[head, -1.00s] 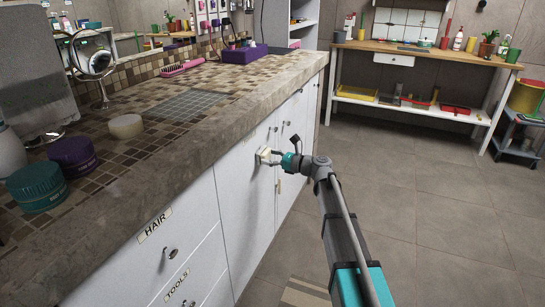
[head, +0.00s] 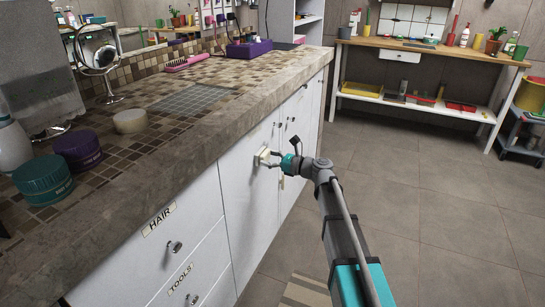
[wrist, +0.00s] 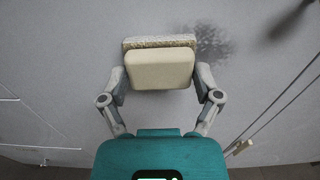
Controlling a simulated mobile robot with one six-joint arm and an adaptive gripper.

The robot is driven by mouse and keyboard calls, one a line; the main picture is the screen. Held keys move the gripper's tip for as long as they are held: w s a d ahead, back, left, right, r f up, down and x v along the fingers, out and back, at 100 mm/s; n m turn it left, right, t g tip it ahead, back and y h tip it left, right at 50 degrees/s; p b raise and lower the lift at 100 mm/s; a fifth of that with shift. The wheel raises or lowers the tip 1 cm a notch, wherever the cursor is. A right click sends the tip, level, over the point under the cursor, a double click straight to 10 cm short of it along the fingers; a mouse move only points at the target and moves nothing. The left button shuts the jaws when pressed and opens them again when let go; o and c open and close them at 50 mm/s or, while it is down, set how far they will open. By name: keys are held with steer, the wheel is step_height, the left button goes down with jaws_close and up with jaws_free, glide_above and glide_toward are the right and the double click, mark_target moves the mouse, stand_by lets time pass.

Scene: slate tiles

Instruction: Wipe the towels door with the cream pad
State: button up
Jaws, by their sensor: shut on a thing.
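My gripper (head: 274,159) is shut on the cream pad (wrist: 160,69), with one finger at each side of it. The pad (head: 262,157) is at the white cabinet door (head: 243,195) below the counter, its far face towards the door. It looks to be touching, though the contact itself is hidden. In the wrist view a dark speckled smudge (wrist: 212,46) shows on the door surface (wrist: 60,60), just right of the pad's upper part. No towels label can be read on this door.
Drawers marked HAIR (head: 160,219) and TOOLS (head: 180,277) are left of the door. Above, the tiled counter (head: 150,160) overhangs with jars, a mirror and a hairbrush. A workbench (head: 430,52) stands at the back right. The floor (head: 420,190) between is clear.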

mark_target(269, 143)
steer(key=shift+s, duration=0.1)
stand_by(0.3)
steer(key=shift+a+r+p, duration=0.1)
steer(key=shift+r+p, duration=0.3)
steer(key=shift+p, duration=0.05)
steer(key=shift+w, duration=0.2)
steer(key=shift+w+d, duration=0.4)
steer(key=shift+w, duration=0.45)
steer(key=shift+w+d, duration=0.4)
steer(key=shift+w, duration=0.45)
steer(key=shift+w, duration=0.15)
steer(key=shift+w+d, duration=0.25)
steer(key=shift+w, duration=0.65)
steer(key=shift+w+d, duration=0.25)
steer(key=shift+w, duration=0.65)
steer(key=shift+d, duration=0.1)
